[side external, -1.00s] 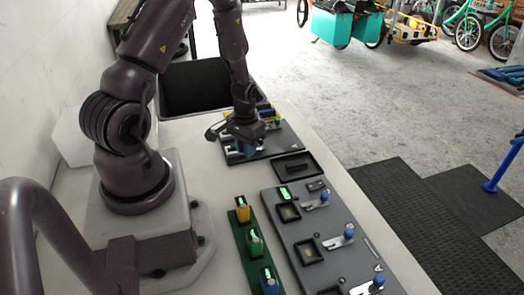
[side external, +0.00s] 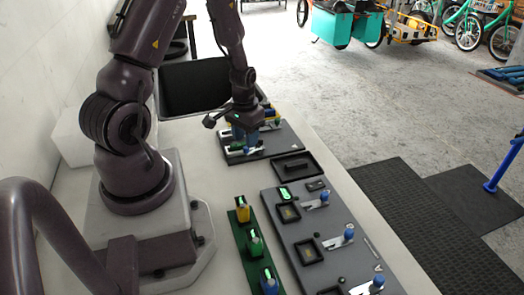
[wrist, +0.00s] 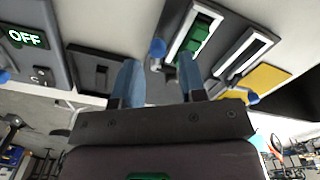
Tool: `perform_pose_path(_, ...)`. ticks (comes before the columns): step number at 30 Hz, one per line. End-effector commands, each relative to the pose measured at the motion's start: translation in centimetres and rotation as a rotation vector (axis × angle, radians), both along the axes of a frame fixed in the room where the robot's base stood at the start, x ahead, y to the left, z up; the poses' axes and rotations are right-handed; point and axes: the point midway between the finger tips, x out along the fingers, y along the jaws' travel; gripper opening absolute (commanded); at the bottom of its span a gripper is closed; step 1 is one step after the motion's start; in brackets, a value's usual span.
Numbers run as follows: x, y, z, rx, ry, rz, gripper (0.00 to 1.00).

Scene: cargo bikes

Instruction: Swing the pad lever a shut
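My gripper (side external: 246,143) is over the far dark panel (side external: 262,155) in the side view. In the wrist view its two blue fingers (wrist: 160,78) stand apart, with nothing held between them. A blue lever knob (wrist: 158,47) shows just beyond the fingertips, between their lines. A green block (wrist: 195,38) sits in a white-framed slot beside it. Another blue knob (wrist: 253,97) is at the right, by a yellow pad (wrist: 262,80). I cannot read which lever is a. My fingers hide part of the panel in the side view, and contact with the knob cannot be told.
A nearer grey panel (side external: 328,262) carries several blue-knobbed levers. A green strip (side external: 246,240) with coloured blocks lies beside it. A small black tray (side external: 297,167) lies between the panels. A large black bin (side external: 195,88) is behind. An OFF display (wrist: 28,38) shows in the wrist view.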

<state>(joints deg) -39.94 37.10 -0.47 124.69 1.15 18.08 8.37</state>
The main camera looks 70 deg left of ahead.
Motion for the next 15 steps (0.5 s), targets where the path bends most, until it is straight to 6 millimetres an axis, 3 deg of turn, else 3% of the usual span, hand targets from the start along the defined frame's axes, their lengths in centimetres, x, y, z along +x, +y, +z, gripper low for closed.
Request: perform_pose_path(15,0.0,-0.1,2.9,-0.001,0.000,-0.003,0.38)
